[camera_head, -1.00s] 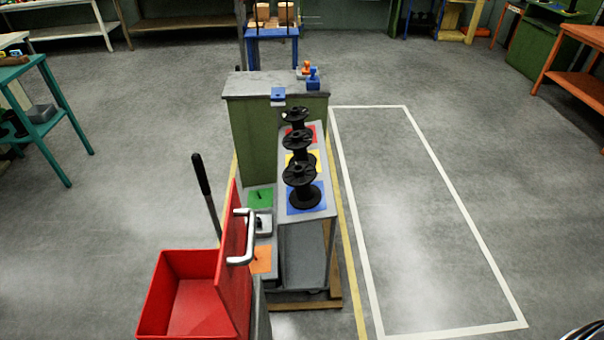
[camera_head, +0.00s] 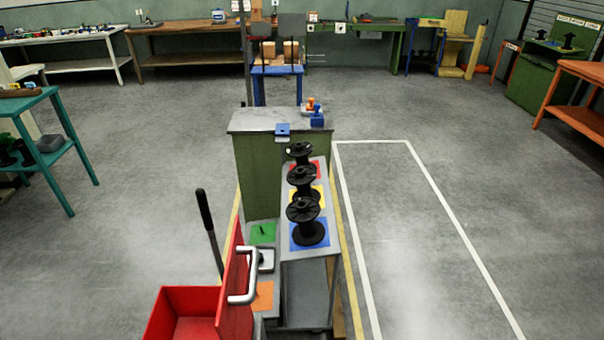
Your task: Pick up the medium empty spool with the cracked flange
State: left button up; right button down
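Three black empty spools stand upright in a row on a narrow grey shelf (camera_head: 325,240). The nearest spool (camera_head: 307,221) is on a blue square, the middle spool (camera_head: 304,184) on a yellow square, and the farthest spool (camera_head: 300,154) on a red square. They look close in size, the nearer ones appearing larger. No crack in a flange can be made out at this distance, so I cannot tell which is the cracked one. Neither gripper is in view.
A red bin (camera_head: 187,314) with an upright red panel and a grey handle (camera_head: 244,280) stands at the front left. A green cabinet (camera_head: 258,170) stands behind the shelf. Open floor lies right, inside a white-outlined rectangle (camera_head: 408,143). A teal table (camera_head: 50,165) is left.

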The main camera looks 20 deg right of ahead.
aim_at(299, 150)
jog(key=z, duration=0.9)
jog(key=i+l+z, duration=0.1)
jog(key=l, duration=0.3)
jog(key=i+l+z, duration=0.15)
jog(key=l, duration=0.25)
jog(key=i+l+z, duration=0.1)
jog(key=i+l, duration=0.2)
jog(key=i+l+z, duration=0.1)
jog(key=l, duration=0.4)
jog(key=i+l, duration=0.15)
jog(key=i, duration=0.3)
jog(key=i+l, duration=0.15)
jog(key=i, duration=0.3)
jog(key=i+l, duration=0.2)
jog(key=i, duration=0.25)
jog(key=i+u, duration=0.75)
jog(key=u, duration=0.2)
jog(key=i+l+u, duration=0.15)
jog(key=i+u, duration=0.3)
jog(key=i+l+u, duration=0.25)
jog(key=u, duration=0.25)
